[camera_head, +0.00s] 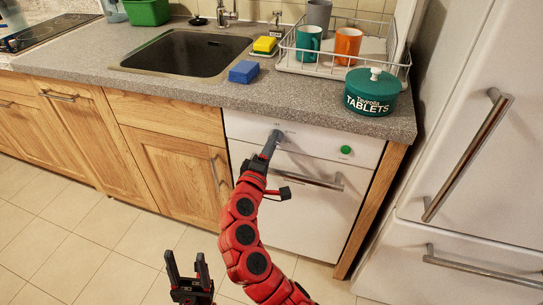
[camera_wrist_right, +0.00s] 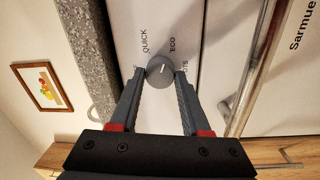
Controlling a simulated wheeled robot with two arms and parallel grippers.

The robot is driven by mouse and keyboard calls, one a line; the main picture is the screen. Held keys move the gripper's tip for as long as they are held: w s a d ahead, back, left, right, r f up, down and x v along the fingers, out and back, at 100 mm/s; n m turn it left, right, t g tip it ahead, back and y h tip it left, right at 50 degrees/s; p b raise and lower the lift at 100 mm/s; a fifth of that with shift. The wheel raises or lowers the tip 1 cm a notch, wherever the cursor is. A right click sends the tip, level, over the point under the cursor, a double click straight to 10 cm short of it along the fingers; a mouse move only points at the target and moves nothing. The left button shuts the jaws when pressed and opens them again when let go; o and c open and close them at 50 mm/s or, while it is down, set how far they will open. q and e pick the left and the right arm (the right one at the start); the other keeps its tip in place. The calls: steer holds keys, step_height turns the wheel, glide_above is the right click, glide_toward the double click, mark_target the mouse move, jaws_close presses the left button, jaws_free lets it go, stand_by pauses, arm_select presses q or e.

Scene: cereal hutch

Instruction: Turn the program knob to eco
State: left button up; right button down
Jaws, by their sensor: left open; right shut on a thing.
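The grey round program knob (camera_wrist_right: 159,71) is on the white dishwasher front. My right gripper (camera_wrist_right: 160,74) is shut on it, one finger on each side. The knob's white mark points up and slightly right in the right wrist view. It lies between the QUICK label (camera_wrist_right: 146,40) and the ECO label (camera_wrist_right: 172,45), seemingly nearer ECO. In the head view my right gripper (camera_head: 270,146) reaches the top panel of the dishwasher (camera_head: 300,219) and mostly hides the knob. My left gripper (camera_head: 187,267) is open and empty above the floor.
A green button (camera_head: 346,150) is right of the knob. The dishwasher's handle bar (camera_head: 308,180) runs below it. A white fridge (camera_head: 450,110) stands at right.

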steer(key=shift+m+b, duration=1.1)
steer(key=shift+c, duration=1.8)
jaws_free()
